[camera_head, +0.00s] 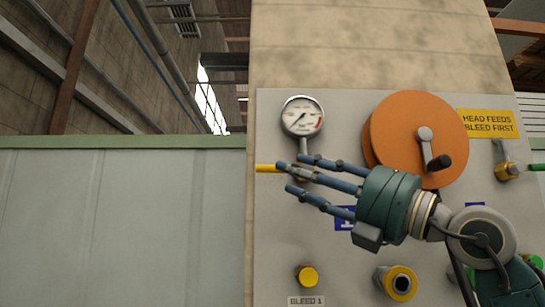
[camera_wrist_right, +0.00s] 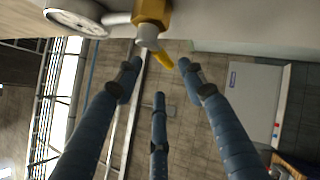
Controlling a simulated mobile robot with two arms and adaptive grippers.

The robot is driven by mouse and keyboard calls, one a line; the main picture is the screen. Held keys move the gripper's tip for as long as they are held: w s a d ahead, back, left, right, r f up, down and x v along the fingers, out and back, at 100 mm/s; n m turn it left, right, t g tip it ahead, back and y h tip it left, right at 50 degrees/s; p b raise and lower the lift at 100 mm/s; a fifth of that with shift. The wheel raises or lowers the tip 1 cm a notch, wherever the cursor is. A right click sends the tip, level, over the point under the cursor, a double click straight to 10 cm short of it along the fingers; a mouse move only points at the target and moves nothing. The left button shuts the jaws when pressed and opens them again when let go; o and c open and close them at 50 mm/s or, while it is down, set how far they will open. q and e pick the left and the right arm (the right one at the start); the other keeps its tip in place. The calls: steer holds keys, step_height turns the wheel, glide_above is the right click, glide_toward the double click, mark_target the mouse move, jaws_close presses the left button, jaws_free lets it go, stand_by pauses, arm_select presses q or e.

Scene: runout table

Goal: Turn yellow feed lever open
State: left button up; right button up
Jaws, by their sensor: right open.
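The yellow feed lever (camera_head: 266,168) points left, level, from the valve below the gauge in the head view. In the right wrist view the lever (camera_wrist_right: 163,59) shows small beneath a brass valve body (camera_wrist_right: 151,12), between the outer fingertips in the picture. My right gripper (camera_head: 291,174) is open, its three blue fingers spread and pointing left across the valve, which they partly hide. No finger visibly closes on the lever; whether one touches it I cannot tell. My left gripper is not in view.
Left of the panel is free room before a pale wall (camera_head: 120,220).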

mark_target(272, 166)
steer(key=p+x, duration=0.3)
steer(key=x, duration=0.3)
steer(key=shift+w, duration=0.3)
steer(key=shift+w+a, duration=0.15)
steer(key=shift+a, duration=0.05)
steer(key=c, duration=0.4)
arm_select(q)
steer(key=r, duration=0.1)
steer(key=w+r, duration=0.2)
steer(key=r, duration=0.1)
arm_select(e)
jaws_close()
